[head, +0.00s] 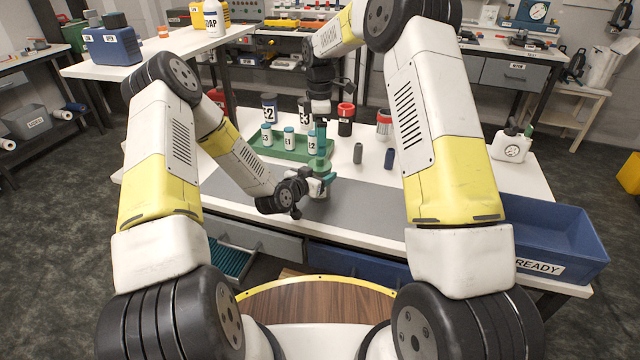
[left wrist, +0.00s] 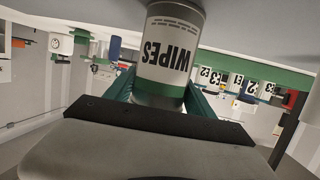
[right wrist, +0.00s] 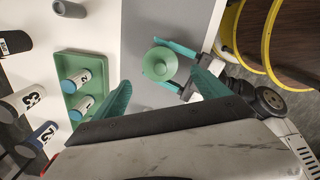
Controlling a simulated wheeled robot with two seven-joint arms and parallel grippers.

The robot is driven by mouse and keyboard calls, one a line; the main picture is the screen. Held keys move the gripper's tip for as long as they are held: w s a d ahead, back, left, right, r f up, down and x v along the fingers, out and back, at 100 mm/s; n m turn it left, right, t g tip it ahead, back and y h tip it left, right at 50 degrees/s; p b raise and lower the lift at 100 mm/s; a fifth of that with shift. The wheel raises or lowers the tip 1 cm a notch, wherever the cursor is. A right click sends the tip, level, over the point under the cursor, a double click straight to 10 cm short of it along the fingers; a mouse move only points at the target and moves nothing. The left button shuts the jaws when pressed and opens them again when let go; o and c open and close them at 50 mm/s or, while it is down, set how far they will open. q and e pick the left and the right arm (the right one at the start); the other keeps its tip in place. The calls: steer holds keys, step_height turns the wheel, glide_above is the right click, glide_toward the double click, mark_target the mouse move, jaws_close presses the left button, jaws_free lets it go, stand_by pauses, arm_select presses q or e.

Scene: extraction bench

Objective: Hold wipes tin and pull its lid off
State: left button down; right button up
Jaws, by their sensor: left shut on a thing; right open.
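The wipes tin (left wrist: 170,45) is white with a green band and shows upside down in the left wrist view. My left gripper (head: 318,183) is shut around its sides, over the grey mat (head: 362,208). In the right wrist view the tin's round green lid (right wrist: 158,63), with a knob, faces up towards the camera. My right gripper (right wrist: 160,77) is open and points down from above, its fingertips on either side of the lid in that view. I cannot tell whether they touch it. In the head view the lid is partly hidden by the green fingers.
A green tray (head: 270,148) with several small labelled bottles stands behind the tin. Larger labelled jars and a red-topped black tin (head: 346,118) stand behind it. Two small grey cylinders (head: 389,158) are to the right. A blue READY crate (head: 545,235) is at the right edge.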

mark_target(320, 163)
steer(key=shift+o, duration=0.9)
step_height(320, 163, up, 2)
steer(key=m, duration=0.5)
steer(key=shift+r+m, duration=0.1)
steer(key=shift+m, duration=0.3)
step_height(320, 163, down, 9)
steer(key=m, duration=0.8)
steer(key=c, duration=1.6)
steer(key=shift+c, duration=0.3)
